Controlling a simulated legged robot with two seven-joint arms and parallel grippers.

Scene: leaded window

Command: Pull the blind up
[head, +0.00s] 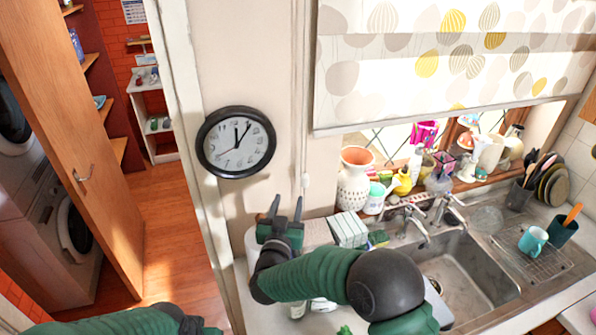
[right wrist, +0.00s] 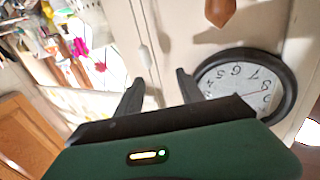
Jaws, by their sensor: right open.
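The blind (head: 440,75), white with grey and yellow leaf shapes, covers the upper window; its bottom edge hangs above the sill. Its thin cord runs down the wall left of the blind to a small white pull (head: 305,181). The pull also shows in the right wrist view (right wrist: 144,56), beyond my fingertips and nearer the left finger there. My right gripper (head: 286,207) is open and empty, its fingers pointing up just below and left of the pull; it also shows in the right wrist view (right wrist: 160,80). My left arm shows at the bottom left, its fingers out of frame.
A black-rimmed clock (head: 236,142) hangs left of the cord. A patterned vase (head: 354,180) and several pots crowd the sill to the right. The sink (head: 465,275) and taps lie below. Bare wall surrounds the cord.

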